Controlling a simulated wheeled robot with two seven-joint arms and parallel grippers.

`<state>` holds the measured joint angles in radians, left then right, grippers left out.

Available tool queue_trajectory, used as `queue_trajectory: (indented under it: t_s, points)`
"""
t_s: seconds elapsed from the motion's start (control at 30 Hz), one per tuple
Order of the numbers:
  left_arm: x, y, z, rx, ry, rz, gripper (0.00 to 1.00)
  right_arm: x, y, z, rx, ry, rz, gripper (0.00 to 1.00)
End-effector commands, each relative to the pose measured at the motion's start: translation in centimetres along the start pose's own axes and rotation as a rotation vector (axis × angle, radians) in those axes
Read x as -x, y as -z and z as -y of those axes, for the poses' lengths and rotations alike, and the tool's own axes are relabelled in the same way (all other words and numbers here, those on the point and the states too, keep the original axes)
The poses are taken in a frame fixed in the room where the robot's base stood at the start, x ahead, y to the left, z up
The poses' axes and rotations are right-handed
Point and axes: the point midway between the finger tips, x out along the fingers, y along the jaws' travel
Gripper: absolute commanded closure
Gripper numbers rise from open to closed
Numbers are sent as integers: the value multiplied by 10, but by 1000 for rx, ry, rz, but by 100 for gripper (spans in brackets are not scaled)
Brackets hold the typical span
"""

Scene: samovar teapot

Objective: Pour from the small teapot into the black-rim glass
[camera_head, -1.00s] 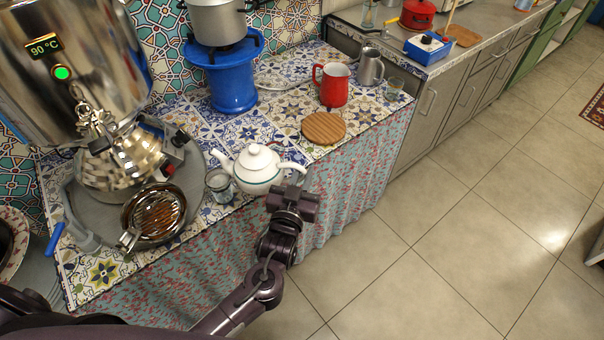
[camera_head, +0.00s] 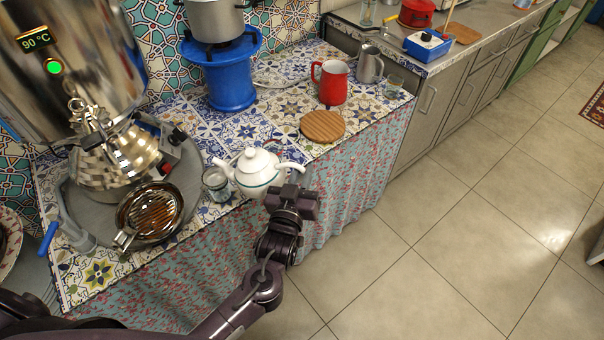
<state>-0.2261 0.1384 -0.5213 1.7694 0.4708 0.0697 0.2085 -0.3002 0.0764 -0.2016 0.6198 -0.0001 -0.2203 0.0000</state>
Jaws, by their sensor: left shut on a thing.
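The small teapot (camera_head: 258,172) is white with a dark band and a lid, at the front edge of the tiled counter. Its spout points left, over or beside a small glass (camera_head: 217,184). The teapot looks close to upright, perhaps slightly tilted. My left gripper (camera_head: 291,192) is shut on the teapot at its right side, near the handle; the fingertips are mostly hidden. The small glass stands just left of the teapot; I cannot make out a black rim on it. Another glass (camera_head: 393,87) stands at the counter's far right corner. My right gripper is not in view.
A large samovar (camera_head: 110,150) with a round strainer dish (camera_head: 150,212) stands at left. A wooden coaster (camera_head: 323,126), red mug (camera_head: 331,84) and metal jug (camera_head: 370,65) are behind to the right. A blue stand (camera_head: 230,80) holds a pot (camera_head: 215,20).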

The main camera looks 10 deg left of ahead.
Motion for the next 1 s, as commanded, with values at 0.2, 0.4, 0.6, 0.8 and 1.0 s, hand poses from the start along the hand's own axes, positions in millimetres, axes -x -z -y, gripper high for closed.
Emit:
queue_trajectory:
  t_s: [0.2,0.4,0.6,0.8,1.0]
  points:
    - [-1,4,0,28,0,-7,100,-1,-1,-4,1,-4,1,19]
    - [-1,8,-1,44,0,-8,100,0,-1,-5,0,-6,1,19]
    - [-1,12,-1,61,0,-9,100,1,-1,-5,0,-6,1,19]
    - [-1,16,-1,77,0,-10,100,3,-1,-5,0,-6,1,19]
    - [-1,20,-1,94,0,-11,100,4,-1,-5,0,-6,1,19]
